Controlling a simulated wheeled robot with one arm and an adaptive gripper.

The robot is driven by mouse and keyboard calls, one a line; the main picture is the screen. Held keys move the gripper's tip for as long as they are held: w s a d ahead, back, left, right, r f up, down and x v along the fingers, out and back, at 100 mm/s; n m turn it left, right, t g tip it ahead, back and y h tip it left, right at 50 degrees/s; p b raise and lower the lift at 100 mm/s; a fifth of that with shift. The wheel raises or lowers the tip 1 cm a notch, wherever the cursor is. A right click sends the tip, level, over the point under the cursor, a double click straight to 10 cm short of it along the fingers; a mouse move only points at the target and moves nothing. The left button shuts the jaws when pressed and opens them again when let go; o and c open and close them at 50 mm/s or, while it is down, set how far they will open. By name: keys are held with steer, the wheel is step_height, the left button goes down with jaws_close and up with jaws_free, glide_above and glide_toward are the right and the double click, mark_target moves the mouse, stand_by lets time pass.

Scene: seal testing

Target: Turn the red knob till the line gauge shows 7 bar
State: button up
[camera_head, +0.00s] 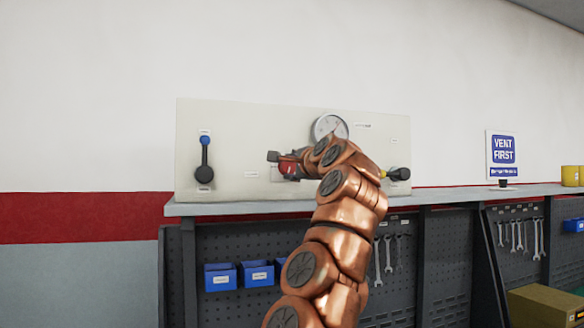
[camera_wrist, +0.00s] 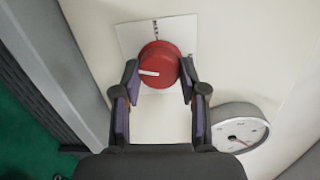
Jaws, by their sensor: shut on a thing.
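The red knob (camera_wrist: 158,64) is round with a white pointer line, set on a white plate on the pale panel. In the wrist view the line points left. My gripper (camera_wrist: 159,78) has one finger on each side of the knob and is shut on it. In the head view, my arm covers most of the knob and gripper; a bit of red (camera_head: 289,170) shows. The line gauge (camera_wrist: 240,128) is a round white dial right of the gripper. It also shows in the head view (camera_head: 330,126), partly behind my arm. Its reading is too small to tell.
A lever with a blue end (camera_head: 204,158) is on the panel's left. A black knob with a yellow part (camera_head: 399,174) is on its right. A shelf edge (camera_head: 240,207) runs below the panel. A "VENT FIRST" sign (camera_head: 502,155) stands further right.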

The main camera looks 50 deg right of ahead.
steer(key=shift+w+f+m, duration=0.1)
steer(key=shift+f+m, duration=0.05)
steer(key=shift+m, duration=0.85)
steer(key=o, duration=1.2)
steer(key=shift+c, duration=0.2)
steer(key=v, duration=1.2)
